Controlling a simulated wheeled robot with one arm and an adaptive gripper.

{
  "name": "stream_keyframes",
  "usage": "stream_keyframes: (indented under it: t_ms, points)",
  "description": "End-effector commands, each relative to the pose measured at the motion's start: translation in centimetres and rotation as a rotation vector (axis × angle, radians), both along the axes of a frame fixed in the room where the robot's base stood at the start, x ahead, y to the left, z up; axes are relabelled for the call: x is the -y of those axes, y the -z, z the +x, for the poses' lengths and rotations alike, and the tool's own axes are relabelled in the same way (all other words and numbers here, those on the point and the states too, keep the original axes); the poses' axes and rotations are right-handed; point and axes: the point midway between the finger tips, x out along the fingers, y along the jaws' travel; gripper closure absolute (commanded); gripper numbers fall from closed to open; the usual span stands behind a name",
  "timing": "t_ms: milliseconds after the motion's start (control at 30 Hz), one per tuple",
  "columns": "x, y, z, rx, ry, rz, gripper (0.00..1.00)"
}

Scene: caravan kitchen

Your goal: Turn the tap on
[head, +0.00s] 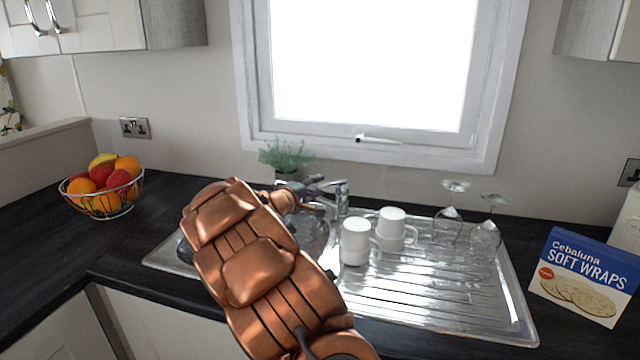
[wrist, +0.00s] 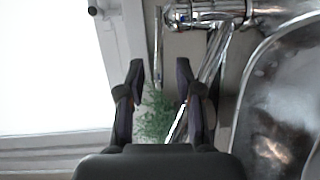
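The chrome tap (head: 342,198) stands at the back of the sink (head: 165,262). In the wrist view the tap (wrist: 210,14) is at the top, with its spout (wrist: 214,60) running down past the right finger. A thin metal bar (wrist: 157,45), seemingly the tap's lever, extends from near the tap's end towards the space between the fingers. My gripper (wrist: 160,75) is open, its two dark fingers apart, with nothing visibly clamped. In the head view my copper arm covers part of the sink, and the gripper is close to the tap, largely hidden.
A potted plant (head: 286,156) stands behind the sink, below the window (head: 370,65). Two white mugs (head: 355,242) and upturned wine glasses (head: 447,226) stand on the drainer (head: 430,300), right of the tap. A fruit bowl (head: 104,190) is left; a wraps box (head: 583,276) is right.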

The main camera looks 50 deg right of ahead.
Motion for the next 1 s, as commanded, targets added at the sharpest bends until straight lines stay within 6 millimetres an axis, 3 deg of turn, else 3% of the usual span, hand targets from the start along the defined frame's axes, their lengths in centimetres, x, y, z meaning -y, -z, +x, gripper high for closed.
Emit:
stream_keyframes:
  t_ms: [200, 500, 833, 1000]
  points:
    - [1.6, 0.0, 0.2, 0.001, 0.001, -0.001, 0.65]
    - [1.8, 0.1, 0.2, 0.000, 0.001, -0.001, 0.65]
    - [1.8, 0.1, 0.2, 0.000, 0.001, -0.001, 0.99]
    - [1.8, 0.1, 0.2, 0.000, 0.001, -0.001, 1.00]
